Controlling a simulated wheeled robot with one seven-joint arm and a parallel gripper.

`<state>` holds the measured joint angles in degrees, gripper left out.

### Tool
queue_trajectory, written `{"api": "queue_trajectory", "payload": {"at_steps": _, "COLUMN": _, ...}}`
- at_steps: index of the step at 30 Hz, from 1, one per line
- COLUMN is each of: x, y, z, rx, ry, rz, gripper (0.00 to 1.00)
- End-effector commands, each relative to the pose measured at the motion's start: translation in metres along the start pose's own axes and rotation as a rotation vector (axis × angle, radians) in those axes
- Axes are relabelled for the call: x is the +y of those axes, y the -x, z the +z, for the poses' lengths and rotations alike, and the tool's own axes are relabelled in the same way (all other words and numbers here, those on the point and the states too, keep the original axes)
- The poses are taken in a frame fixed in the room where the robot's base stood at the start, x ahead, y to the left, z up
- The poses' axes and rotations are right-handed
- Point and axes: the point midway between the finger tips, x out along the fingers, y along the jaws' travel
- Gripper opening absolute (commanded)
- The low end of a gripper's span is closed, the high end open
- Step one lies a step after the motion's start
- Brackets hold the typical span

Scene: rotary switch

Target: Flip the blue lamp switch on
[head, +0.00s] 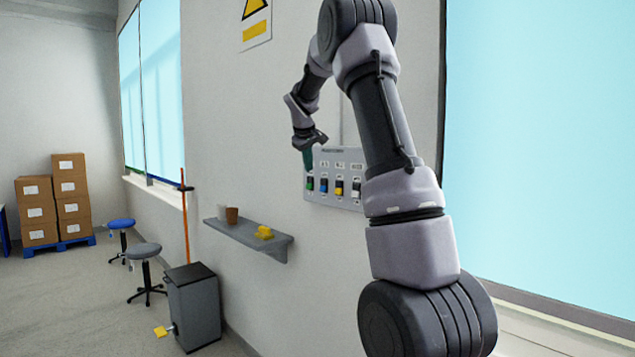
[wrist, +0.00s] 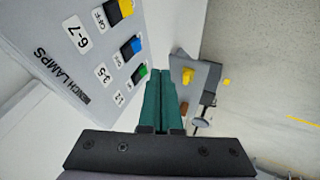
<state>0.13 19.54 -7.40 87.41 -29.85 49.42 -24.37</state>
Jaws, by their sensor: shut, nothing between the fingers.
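A light grey panel (head: 335,165) labelled for lamps is fixed to the wall, with a row of coloured rocker switches. The blue switch (head: 324,185) is second from the left, between a green switch (head: 310,184) and a yellow one (head: 339,187). My gripper (head: 308,160) is in front of the panel's left part, its green fingers pointing down. In the wrist view the blue switch (wrist: 132,47) shows black and blue halves. There my gripper (wrist: 160,78) is shut and empty, nearest the green switch (wrist: 140,73). I cannot tell whether it touches the panel.
A grey wall shelf (head: 240,233) below and left of the panel holds a yellow block (head: 264,232), a brown cup (head: 231,215) and a pale cup. The wall around the panel looks clear.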

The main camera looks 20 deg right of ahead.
Motion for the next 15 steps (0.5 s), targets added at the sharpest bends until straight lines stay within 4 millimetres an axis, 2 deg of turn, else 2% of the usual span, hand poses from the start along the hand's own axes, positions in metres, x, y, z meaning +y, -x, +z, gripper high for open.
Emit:
{"api": "queue_trajectory", "payload": {"at_steps": 5, "x": 0.000, "y": -0.018, "z": 0.000, "rx": -0.002, "ry": 0.001, "rz": 0.000, "gripper": 0.00}}
{"api": "queue_trajectory", "payload": {"at_steps": 15, "x": 0.000, "y": -0.090, "z": 0.001, "rx": -0.003, "ry": 0.000, "rz": -0.001, "gripper": 0.00}}
